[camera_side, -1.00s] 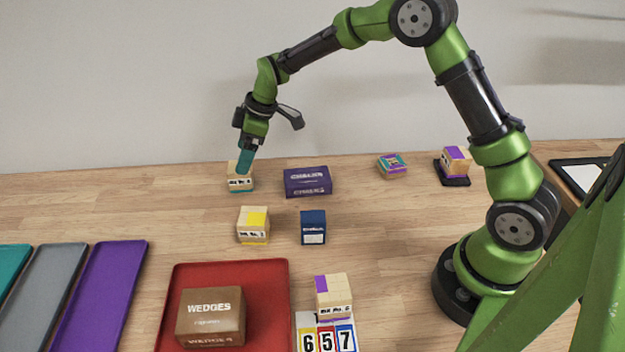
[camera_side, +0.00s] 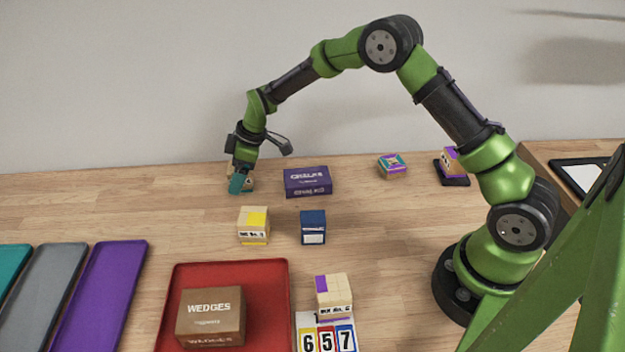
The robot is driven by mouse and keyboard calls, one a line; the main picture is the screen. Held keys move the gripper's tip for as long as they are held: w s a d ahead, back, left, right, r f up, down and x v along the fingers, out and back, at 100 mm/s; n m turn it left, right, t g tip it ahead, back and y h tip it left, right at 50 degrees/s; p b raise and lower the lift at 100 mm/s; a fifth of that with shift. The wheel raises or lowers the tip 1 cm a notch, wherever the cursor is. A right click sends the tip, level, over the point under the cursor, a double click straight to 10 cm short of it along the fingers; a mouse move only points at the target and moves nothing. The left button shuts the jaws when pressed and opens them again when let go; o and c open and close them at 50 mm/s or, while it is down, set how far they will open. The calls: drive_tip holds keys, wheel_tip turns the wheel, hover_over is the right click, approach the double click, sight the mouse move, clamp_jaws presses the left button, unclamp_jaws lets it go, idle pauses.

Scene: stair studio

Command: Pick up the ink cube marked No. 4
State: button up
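Several pale wooden ink cubes with coloured tops and printed labels stand on the table; the numbers are too small to read surely. One cube (camera_side: 249,184) at the back left is mostly hidden by my gripper (camera_side: 238,186). My gripper points down with its teal fingers at this cube's height, in front of or around it; I cannot tell which, nor whether they grip. A yellow-topped cube (camera_side: 253,226) stands nearer the camera. A purple-topped cube (camera_side: 333,292) stands by the number cards. Another purple-marked cube (camera_side: 453,160) sits on a dark pad at the back right.
A purple chalks box (camera_side: 307,182) stands just right of my gripper. A small dark blue box (camera_side: 313,228), a colourful small block (camera_side: 392,165), number cards (camera_side: 326,338) and a red tray (camera_side: 268,275) with a brown wedges box (camera_side: 211,317) are around. Coloured trays (camera_side: 98,290) lie at left.

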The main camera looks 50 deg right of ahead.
drive_tip(key=c, duration=0.8)
